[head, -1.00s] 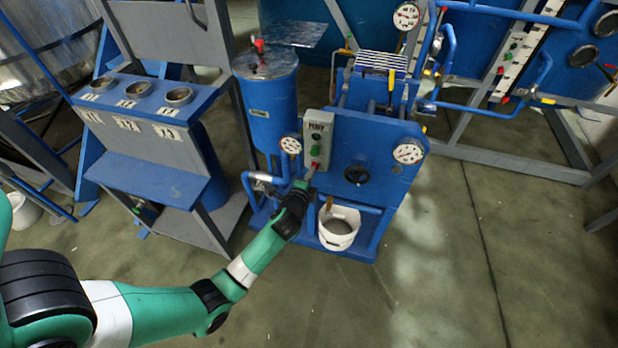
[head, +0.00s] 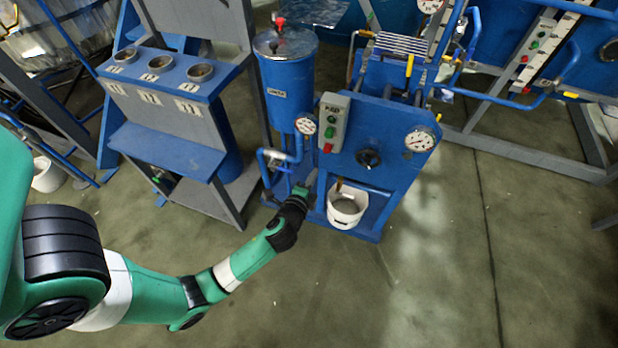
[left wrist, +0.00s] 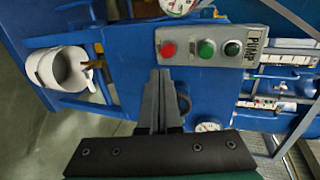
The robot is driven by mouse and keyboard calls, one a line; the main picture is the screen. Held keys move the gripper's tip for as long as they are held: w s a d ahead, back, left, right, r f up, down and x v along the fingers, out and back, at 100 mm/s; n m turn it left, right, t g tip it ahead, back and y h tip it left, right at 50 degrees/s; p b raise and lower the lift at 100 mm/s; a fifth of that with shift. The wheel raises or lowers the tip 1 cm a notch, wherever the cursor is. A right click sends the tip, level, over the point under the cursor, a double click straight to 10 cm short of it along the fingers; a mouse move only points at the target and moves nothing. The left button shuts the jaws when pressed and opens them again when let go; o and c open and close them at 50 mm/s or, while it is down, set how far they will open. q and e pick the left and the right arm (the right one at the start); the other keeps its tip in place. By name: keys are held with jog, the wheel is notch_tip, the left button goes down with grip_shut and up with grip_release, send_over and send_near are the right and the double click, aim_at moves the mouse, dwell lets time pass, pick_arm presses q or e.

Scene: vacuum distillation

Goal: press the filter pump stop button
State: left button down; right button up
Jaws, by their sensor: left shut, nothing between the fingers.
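In the left wrist view the red button (left wrist: 168,50) is at the box's left end, beside the green button (left wrist: 206,48). My left gripper (head: 309,178) is shut and empty, below the box and apart from the red button. Its fingers (left wrist: 160,80) point toward the box's red end in the wrist view. My right gripper is not in view.
A white bucket (head: 346,207) stands on the unit's base, just right of my left gripper. A pressure gauge (head: 305,124) and blue pipes are left of the box. A black knob (head: 368,158) and another gauge (head: 419,139) are to its right. Open floor lies in front.

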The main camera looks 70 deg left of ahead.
pick_arm(q)
jog(key=v, duration=0.3)
jog(key=shift+s+d, duration=0.1)
dwell(0.4)
